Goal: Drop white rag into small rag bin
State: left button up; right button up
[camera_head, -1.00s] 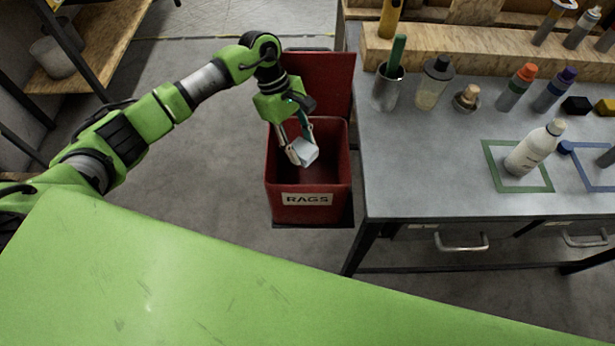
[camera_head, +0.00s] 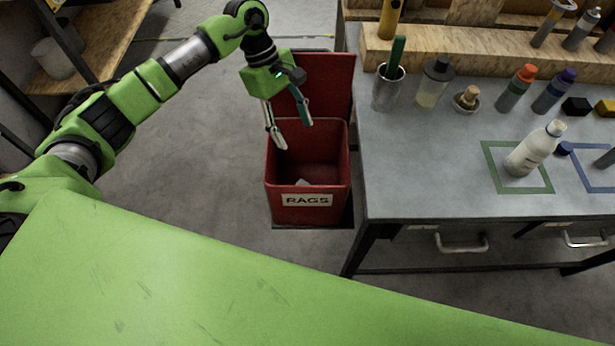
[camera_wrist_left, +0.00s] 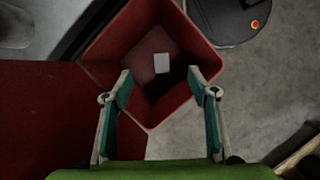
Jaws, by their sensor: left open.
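The white rag (camera_wrist_left: 161,63) lies at the bottom of the red rag bin (camera_wrist_left: 120,35) in the left wrist view. In the head view only a small part of the rag (camera_head: 302,182) shows behind the bin's front wall. The bin (camera_head: 308,216), labelled RAGS, stands on the floor left of the workbench with its lid up at the back. My left gripper (camera_head: 293,133) is open and empty above the bin's back left part. In the wrist view its fingers (camera_wrist_left: 162,82) are spread apart over the opening. My right gripper is not in view.
The grey workbench (camera_head: 450,195) stands close to the bin's right side. It carries a metal cup (camera_head: 386,92), a white bottle (camera_head: 535,149) and several other bottles. A wooden shelf (camera_head: 100,50) stands at the far left. The floor left of the bin is clear.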

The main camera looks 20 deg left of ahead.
pick_arm(q)
jog(key=v, duration=0.5)
jog(key=shift+a+r, duration=0.15)
jog(key=shift+r, duration=0.15)
